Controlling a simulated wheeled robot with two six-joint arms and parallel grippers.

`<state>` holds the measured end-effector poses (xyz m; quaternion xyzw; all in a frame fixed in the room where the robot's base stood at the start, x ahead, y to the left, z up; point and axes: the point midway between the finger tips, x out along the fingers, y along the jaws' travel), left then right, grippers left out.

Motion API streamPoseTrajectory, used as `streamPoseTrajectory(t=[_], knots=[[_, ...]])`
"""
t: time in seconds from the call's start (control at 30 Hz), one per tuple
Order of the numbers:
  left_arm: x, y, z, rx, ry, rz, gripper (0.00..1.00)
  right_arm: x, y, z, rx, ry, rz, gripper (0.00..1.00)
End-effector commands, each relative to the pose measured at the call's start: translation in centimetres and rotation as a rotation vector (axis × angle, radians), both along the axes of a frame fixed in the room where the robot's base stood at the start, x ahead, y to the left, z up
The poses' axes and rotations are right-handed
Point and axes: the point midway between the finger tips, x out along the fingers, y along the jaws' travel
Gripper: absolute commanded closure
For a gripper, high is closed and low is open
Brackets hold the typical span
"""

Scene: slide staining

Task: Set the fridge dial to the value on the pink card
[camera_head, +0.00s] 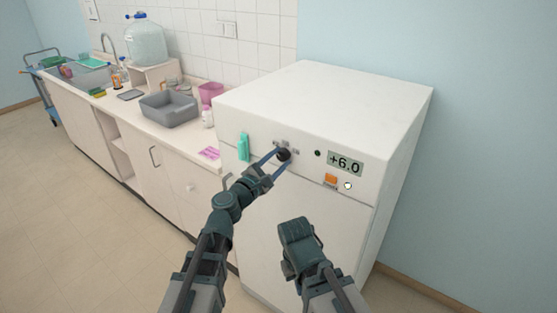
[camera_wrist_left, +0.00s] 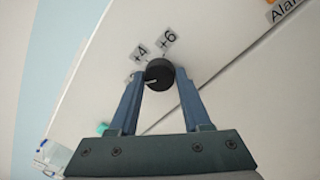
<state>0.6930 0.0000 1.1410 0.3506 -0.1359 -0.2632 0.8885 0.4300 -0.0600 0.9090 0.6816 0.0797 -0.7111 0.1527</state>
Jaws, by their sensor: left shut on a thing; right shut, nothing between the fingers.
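The fridge (camera_head: 325,95) is a white box with a black round dial (camera_head: 283,155) on its front panel. My left gripper (camera_head: 280,156) is shut on the dial, one finger on each side. In the left wrist view the dial (camera_wrist_left: 159,73) sits between the fingertips, beside the labels +4 (camera_wrist_left: 140,55) and +6 (camera_wrist_left: 167,41). A pale mark shows on the dial's lower left. The display (camera_head: 345,163) reads +6.0. The pink card (camera_head: 209,153) is at the counter's front edge; its writing is too small to read. My right gripper (camera_head: 297,237) is shut and empty, below the panel.
A teal object (camera_head: 243,147) is on the fridge front, left of the dial. An orange alarm switch (camera_head: 331,179) and a lit lamp (camera_head: 348,186) are below the display. The counter holds a grey basin (camera_head: 170,110) and bottles. Floor left of the arms is clear.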

Motion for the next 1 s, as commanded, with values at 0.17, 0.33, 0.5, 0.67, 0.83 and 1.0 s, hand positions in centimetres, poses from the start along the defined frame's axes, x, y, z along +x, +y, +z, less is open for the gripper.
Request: streamPoseTrajectory(t=[0.17, 0.33, 0.5, 0.67, 0.83, 1.0], knots=[[-0.07, 0.03, -0.06, -0.034, 0.026, 0.001, 1.00, 0.00, 0.00, -0.01, 0.000, 0.000, 0.000, 1.00], [-0.08, 0.04, -0.08, -0.049, 0.037, 0.001, 1.00, 0.00, 0.00, -0.01, 0.000, 0.000, 0.000, 1.00], [-0.08, 0.03, -0.08, -0.051, 0.039, 0.001, 1.00, 0.00, 0.00, -0.01, 0.000, 0.000, 0.000, 1.00], [-0.10, 0.03, -0.09, -0.051, 0.039, 0.001, 1.00, 0.00, 0.00, -0.02, 0.000, 0.000, 0.000, 1.00], [-0.10, 0.02, -0.08, -0.051, 0.038, 0.001, 0.30, 0.00, 0.00, -0.01, 0.000, 0.000, 0.000, 1.00], [-0.06, 0.01, -0.05, -0.051, 0.037, 0.000, 0.22, 0.00, 0.00, 0.00, 0.000, 0.000, 0.000, 1.00]])
